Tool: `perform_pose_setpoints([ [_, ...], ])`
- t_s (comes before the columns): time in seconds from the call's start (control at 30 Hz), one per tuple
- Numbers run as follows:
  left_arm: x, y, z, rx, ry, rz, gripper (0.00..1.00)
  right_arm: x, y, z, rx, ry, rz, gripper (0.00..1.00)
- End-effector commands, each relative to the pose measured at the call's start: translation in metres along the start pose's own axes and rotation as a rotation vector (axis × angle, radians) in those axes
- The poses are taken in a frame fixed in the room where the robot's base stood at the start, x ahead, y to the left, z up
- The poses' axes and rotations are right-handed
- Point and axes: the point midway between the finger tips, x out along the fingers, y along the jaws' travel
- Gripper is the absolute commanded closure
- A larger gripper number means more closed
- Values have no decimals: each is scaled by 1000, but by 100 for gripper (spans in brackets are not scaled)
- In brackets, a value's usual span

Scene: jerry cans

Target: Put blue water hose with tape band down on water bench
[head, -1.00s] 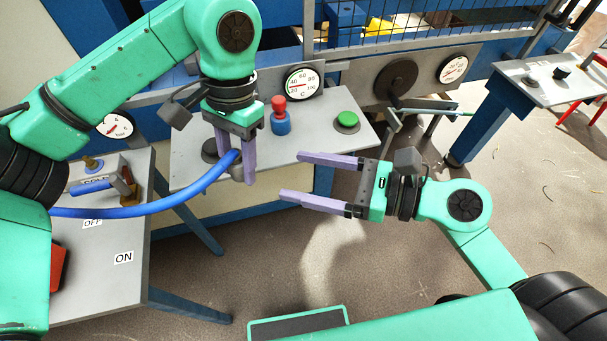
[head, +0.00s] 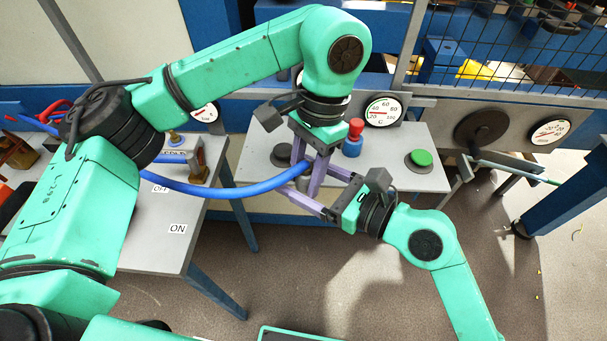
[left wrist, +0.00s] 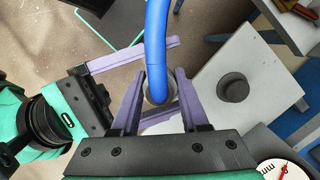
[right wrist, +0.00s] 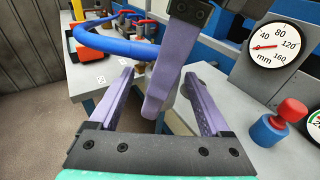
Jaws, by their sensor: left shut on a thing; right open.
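The blue hose (head: 235,190) curves from the left, over the grey bench with OFF and ON labels (head: 150,235), into my left gripper (head: 316,180). My left gripper is shut on it near a grey end piece and points down. The hose also shows in the left wrist view (left wrist: 156,45) and the right wrist view (right wrist: 110,42). My right gripper (head: 304,178) is open, with its fingers on either side of my left fingers and the hose end. Contact there cannot be told. I cannot make out a tape band.
A second grey bench (head: 400,160) holds a red-and-blue knob (head: 353,138) and a green button (head: 420,158). A gauge (head: 383,110) stands behind it. A valve marked COLD (head: 178,152) is on the left bench. A floor gap separates the benches.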

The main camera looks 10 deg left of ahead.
Motion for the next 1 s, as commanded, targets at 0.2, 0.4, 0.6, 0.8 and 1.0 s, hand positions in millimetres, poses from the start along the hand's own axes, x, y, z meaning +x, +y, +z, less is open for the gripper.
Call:
perform_pose_setpoints([
  [0.2, 0, 0, 0, 0, 0, 0, 100, 0, 0, 0, 0, 0, 0, 30],
  [0.4, 0, 0, 0, 0, 1, 0, 100, 0, 0, 0, 1, 0, 1, 100],
  [0.6, 0, 0, 0, 0, 1, 0, 21, 0, 0, 0, 1, -1, 1, 100],
  [0.8, 0, 0, 0, 0, 1, 0, 21, 0, 0, 0, 1, -1, 0, 100],
  [1.0, -26, -1, -1, -1, 5, -5, 21, 0, 0, 0, 1, -1, 0, 100],
])
